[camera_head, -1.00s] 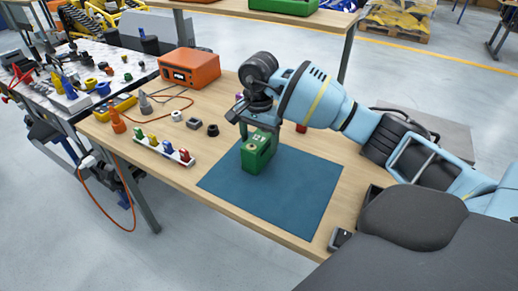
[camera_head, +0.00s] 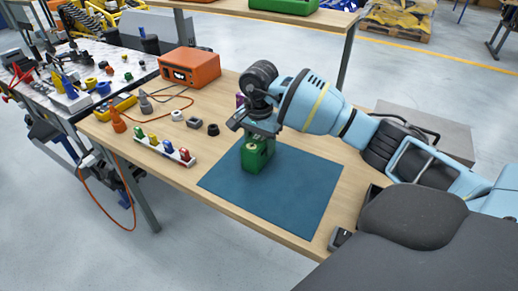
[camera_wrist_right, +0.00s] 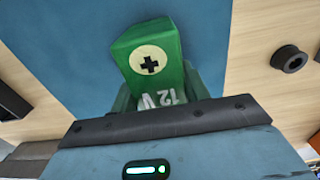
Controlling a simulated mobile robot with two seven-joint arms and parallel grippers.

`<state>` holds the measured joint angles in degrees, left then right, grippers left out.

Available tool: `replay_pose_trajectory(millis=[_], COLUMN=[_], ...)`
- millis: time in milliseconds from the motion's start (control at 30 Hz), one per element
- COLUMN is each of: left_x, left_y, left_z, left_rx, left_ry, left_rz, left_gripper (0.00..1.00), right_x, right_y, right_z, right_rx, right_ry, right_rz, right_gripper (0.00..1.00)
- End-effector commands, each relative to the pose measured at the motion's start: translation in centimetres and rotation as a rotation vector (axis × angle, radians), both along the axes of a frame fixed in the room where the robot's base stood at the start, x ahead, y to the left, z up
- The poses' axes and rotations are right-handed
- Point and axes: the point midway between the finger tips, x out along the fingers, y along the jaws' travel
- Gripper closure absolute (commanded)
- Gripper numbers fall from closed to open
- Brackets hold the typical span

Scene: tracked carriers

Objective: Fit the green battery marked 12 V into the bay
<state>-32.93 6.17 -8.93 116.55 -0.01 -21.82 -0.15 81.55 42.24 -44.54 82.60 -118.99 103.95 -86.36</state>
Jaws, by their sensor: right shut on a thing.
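The green battery (camera_head: 255,161) is upright over the blue mat (camera_head: 290,200) in the head view. In the right wrist view the battery (camera_wrist_right: 130,42) shows a cream disc with a black plus and a white "12 V" marking, upside down. My right gripper (camera_head: 258,134) is shut on the battery's top, coming from above. Darker green parts (camera_wrist_right: 194,80) flank it near the gripper; I cannot tell whether they belong to the battery or to a bay. The battery's underside is hidden, so I cannot tell whether it touches the mat. My left gripper is not in view.
An orange box (camera_head: 189,67) stands at the back left with a cable. A white strip (camera_head: 165,151) holds several coloured pieces at the left edge. A black ring (camera_head: 213,129) and small parts lie left of the mat. The mat's front and right are clear.

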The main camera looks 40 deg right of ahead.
Motion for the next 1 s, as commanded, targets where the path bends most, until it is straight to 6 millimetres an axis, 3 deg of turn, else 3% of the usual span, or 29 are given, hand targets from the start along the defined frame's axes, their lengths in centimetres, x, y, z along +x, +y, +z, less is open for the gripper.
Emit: replay_pose_trajectory(millis=[467,1000], left_x=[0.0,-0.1], left_y=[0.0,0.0], left_z=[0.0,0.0], left_rx=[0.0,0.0], left_ry=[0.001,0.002], left_rz=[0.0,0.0], left_gripper=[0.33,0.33], right_x=[0.1,0.1], right_y=[0.0,0.0], right_z=[0.8,8.5], right_rx=[0.001,0.001], right_ry=[-0.007,-0.008], right_rz=[-0.001,0.0], right_gripper=[1.0,1.0])
